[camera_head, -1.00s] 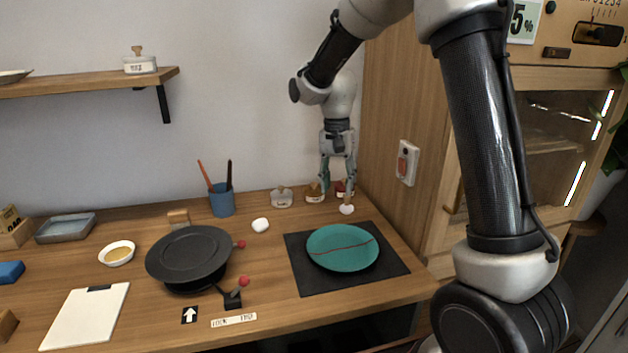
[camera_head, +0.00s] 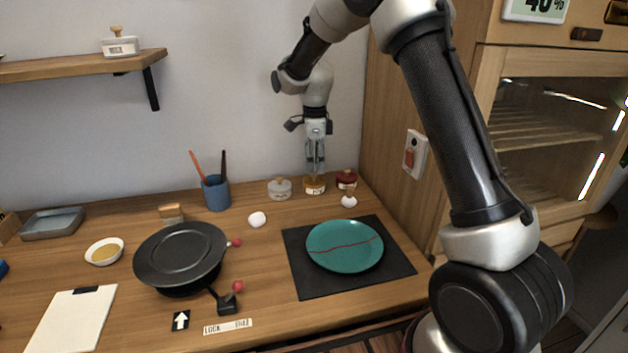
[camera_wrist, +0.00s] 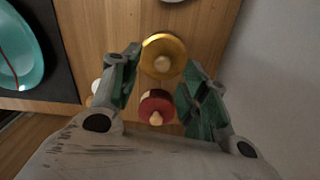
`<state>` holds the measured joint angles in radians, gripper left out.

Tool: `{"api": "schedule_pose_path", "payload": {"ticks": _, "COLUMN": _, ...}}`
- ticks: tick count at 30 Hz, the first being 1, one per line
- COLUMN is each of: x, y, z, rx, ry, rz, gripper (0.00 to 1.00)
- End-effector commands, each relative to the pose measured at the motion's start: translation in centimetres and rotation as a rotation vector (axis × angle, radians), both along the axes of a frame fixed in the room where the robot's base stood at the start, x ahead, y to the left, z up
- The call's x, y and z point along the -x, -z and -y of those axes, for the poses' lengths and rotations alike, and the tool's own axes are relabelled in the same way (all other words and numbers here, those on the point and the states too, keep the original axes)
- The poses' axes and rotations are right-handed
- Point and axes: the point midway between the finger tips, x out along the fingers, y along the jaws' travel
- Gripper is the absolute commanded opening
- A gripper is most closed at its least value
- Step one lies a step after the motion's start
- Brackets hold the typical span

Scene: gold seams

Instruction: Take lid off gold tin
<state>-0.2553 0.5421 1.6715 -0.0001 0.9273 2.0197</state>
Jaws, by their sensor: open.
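The gold tin (camera_head: 314,188) stands at the back of the table, between a white tin and a red tin. Nothing is held. I cannot tell whether the fingers touch the lid.
The red tin (camera_head: 346,180) and the white tin (camera_head: 279,190) stand close on either side. A white round object (camera_head: 349,202) is in front of the red tin. A teal plate (camera_head: 345,247) lies on a dark mat (camera_head: 310,284). A blue pen cup (camera_head: 217,194) stands further left.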

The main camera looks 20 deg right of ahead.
Motion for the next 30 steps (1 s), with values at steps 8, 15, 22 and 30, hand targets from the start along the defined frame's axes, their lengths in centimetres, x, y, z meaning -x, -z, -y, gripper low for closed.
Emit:
{"api": "schedule_pose_path", "payload": {"ticks": 8, "x": -0.4, "y": 3.8, "z": -0.2, "rx": 0.0, "ry": -0.001, "rz": -0.003, "gripper": 0.45}}
{"api": "schedule_pose_path", "payload": {"ticks": 15, "x": -0.4, "y": 3.9, "z": -0.2, "rx": 0.0, "ry": -0.002, "rz": -0.001, "gripper": 0.36}}
{"api": "schedule_pose_path", "payload": {"ticks": 22, "x": -0.4, "y": 3.8, "z": -0.2, "rx": 0.0, "ry": -0.002, "rz": -0.001, "gripper": 0.04}}
{"api": "schedule_pose_path", "payload": {"ticks": 30, "x": -0.4, "y": 3.8, "z": -0.2, "rx": 0.0, "ry": -0.002, "rz": 0.0, "gripper": 0.04}}
